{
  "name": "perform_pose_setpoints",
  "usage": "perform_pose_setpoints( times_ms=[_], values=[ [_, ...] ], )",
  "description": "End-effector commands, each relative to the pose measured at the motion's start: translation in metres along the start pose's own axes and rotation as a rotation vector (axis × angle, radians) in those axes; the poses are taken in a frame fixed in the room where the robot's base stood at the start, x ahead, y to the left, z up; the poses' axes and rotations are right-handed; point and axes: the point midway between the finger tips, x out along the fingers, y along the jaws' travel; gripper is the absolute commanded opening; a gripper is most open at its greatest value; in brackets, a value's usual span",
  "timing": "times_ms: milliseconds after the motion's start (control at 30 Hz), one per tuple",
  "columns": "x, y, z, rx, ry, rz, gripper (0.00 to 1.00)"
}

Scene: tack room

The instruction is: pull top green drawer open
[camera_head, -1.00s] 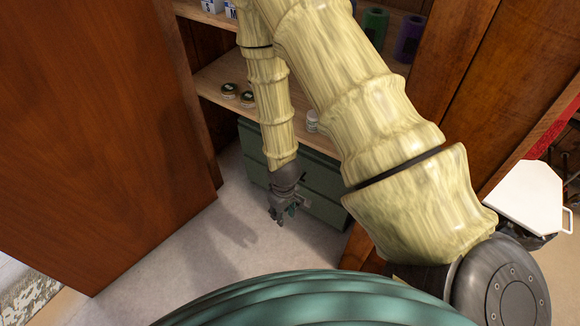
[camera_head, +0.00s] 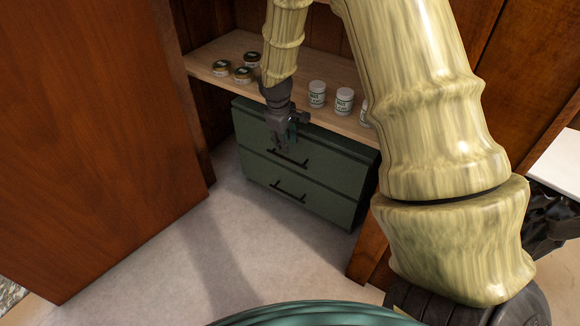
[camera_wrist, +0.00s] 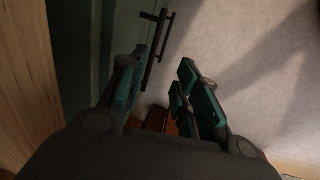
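The green drawer unit (camera_head: 335,178) has two drawers with dark bar handles. The top green drawer (camera_head: 335,160) looks shut, its handle (camera_head: 292,160) partly behind my gripper. The lower handle (camera_head: 288,190) is in plain view. My gripper (camera_head: 281,148) points down in front of the top drawer, close to its handle. In the wrist view my gripper (camera_wrist: 163,68) is open, with its teal-padded fingers apart and nothing held. A dark handle bar (camera_wrist: 152,62) shows close to the left finger. I cannot tell whether they touch.
A wooden shelf (camera_head: 213,56) just above the drawers holds several dark-lidded jars (camera_head: 243,75) and white bottles (camera_head: 317,94). A large wooden door panel (camera_head: 90,150) stands at the left. The pale floor (camera_head: 240,250) before the drawers is clear.

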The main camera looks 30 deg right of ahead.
Motion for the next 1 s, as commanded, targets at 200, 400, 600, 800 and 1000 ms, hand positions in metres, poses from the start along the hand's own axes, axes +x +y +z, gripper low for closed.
perform_pose_setpoints(
  times_ms=[200,400,600,800,1000],
  values=[
    [0.004,0.008,-0.002,-0.005,-0.005,0.011,0.32],
    [0.028,0.008,-0.001,-0.005,-0.005,0.011,0.32],
    [0.061,0.008,-0.001,-0.005,-0.005,0.011,0.32],
    [0.089,0.009,-0.001,-0.006,-0.005,0.011,0.32],
    [0.104,0.009,-0.001,-0.005,-0.004,0.011,0.32]
  ],
)
